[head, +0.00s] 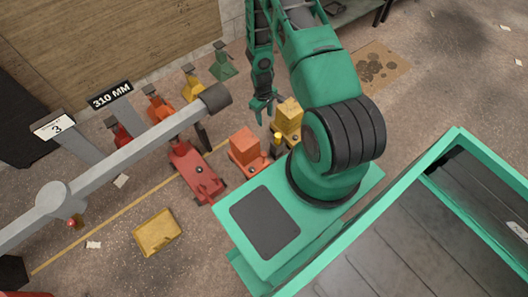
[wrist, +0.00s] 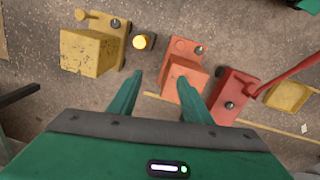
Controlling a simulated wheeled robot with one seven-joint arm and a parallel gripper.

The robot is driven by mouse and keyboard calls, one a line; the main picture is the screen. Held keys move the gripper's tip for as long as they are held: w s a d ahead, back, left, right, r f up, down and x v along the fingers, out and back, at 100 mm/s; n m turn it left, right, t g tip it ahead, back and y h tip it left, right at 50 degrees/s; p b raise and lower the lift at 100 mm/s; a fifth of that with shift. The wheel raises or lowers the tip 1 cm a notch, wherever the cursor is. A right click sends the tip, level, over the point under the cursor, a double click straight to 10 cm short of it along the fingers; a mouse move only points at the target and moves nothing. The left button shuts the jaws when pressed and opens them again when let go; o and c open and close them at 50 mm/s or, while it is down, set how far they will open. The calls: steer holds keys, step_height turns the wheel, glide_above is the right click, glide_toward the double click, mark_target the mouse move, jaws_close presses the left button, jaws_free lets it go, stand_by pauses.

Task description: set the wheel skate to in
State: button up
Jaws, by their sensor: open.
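No label in view names the wheel skate; low floor devices that could be it stand in a row. One is red (head: 193,172) with a dark knob and, in the wrist view, a long red bar. One is orange (head: 244,145) with a raised block. One is yellow (head: 288,118) with a scuffed block. My gripper (head: 263,108) is open and empty, above the floor near the yellow and orange devices. In the wrist view my fingers (wrist: 160,80) point toward the orange device (wrist: 185,82), with its lower part between or behind them; contact cannot be told.
A yellow round button (wrist: 140,42) sits between the yellow and orange devices. A grey beam (head: 130,160) crosses at left, near signs "3" (head: 54,126) and "310 MM" (head: 110,94). A yellow plate (head: 157,232) lies on the floor. Smaller coloured stands line the wooden wall.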

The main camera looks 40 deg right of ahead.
steer(key=n, duration=0.1)
glide_toward(263, 153)
steer(key=shift+y, duration=0.3)
steer(key=f, duration=0.8)
steer(key=shift+s+d, duration=0.2)
steer(key=shift+d, duration=0.05)
